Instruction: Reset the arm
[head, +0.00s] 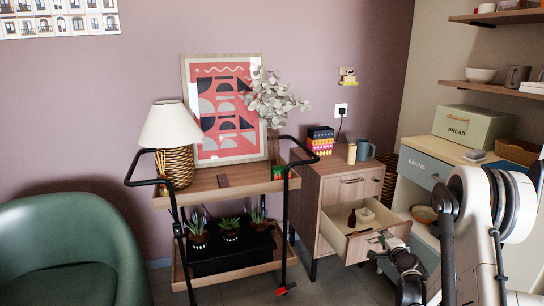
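My arm (476,225) rises at the right edge of the head view, white with black joints. Its dark wrist (410,272) reaches left and up toward the open drawer (347,246) of the wooden cabinet. My gripper (384,240) is at the drawer's right front edge, small and partly mixed with the drawer front behind it. I cannot tell whether it touches the drawer or whether its fingers are open or shut. The drawer is pulled out and holds a dark bottle (352,218) and a small pale container (366,214).
A two-tier cart (215,191) with a lamp, framed picture and plants stands left of the cabinet (308,200). A green armchair (70,250) is at far left. A counter with a bread box (470,133) and wall shelves are at right. Floor shows between cart and cabinet.

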